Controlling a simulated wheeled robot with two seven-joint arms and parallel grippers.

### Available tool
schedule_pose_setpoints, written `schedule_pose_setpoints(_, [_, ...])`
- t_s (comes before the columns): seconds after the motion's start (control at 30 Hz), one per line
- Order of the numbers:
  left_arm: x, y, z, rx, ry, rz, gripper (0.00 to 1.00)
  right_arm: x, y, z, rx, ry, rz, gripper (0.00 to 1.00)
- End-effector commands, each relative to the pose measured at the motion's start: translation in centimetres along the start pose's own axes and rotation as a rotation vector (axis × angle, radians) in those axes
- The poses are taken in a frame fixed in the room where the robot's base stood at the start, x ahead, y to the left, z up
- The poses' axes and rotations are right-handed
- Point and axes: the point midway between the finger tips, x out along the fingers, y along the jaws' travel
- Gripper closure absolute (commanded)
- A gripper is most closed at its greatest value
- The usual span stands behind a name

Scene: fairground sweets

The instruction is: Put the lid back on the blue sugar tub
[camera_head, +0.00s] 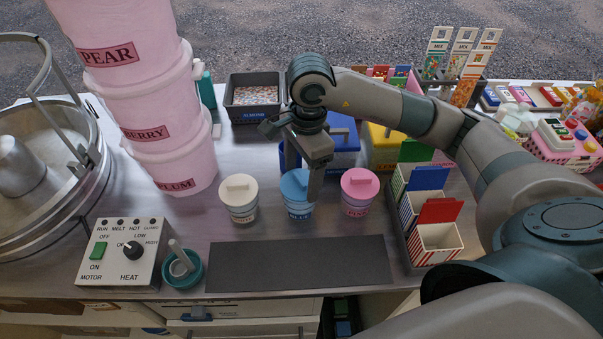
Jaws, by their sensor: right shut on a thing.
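The blue sugar tub (300,211) stands on the steel counter between a white tub (241,211) and a pink tub (356,207). Its light blue lid (294,184) is at the tub's mouth; I cannot tell whether it is fully seated or slightly above. My right gripper (304,182) points down over the blue tub and is shut on the lid, with one finger in front of the lid's right side. The grip point is partly hidden by the fingers. The white and pink tubs have their lids on. My left gripper is not in view.
A dark mat (298,264) lies in front of the tubs. Stacked pink buckets (170,147) and a control box (124,252) stand left. Striped boxes (437,241) stand right, below my right arm. Blue (343,158) and yellow (384,150) containers stand behind.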

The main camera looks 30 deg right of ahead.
Motion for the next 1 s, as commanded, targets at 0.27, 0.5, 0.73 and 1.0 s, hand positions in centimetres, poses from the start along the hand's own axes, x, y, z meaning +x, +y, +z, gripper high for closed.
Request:
schedule_pose_setpoints(0.27, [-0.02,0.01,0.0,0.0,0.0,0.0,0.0,-0.03,-0.02,-0.01,0.0,0.0,-0.001,0.56])
schedule_pose_setpoints(0.5, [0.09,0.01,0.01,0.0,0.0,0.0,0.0,0.01,-0.02,-0.01,0.0,0.0,-0.001,0.56])
schedule_pose_setpoints(0.73, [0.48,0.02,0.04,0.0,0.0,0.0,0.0,0.06,-0.04,-0.02,0.0,0.0,-0.001,0.56])
schedule_pose_setpoints(1.0, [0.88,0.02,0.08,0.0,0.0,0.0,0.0,0.06,-0.06,-0.03,0.0,0.0,-0.002,0.56])
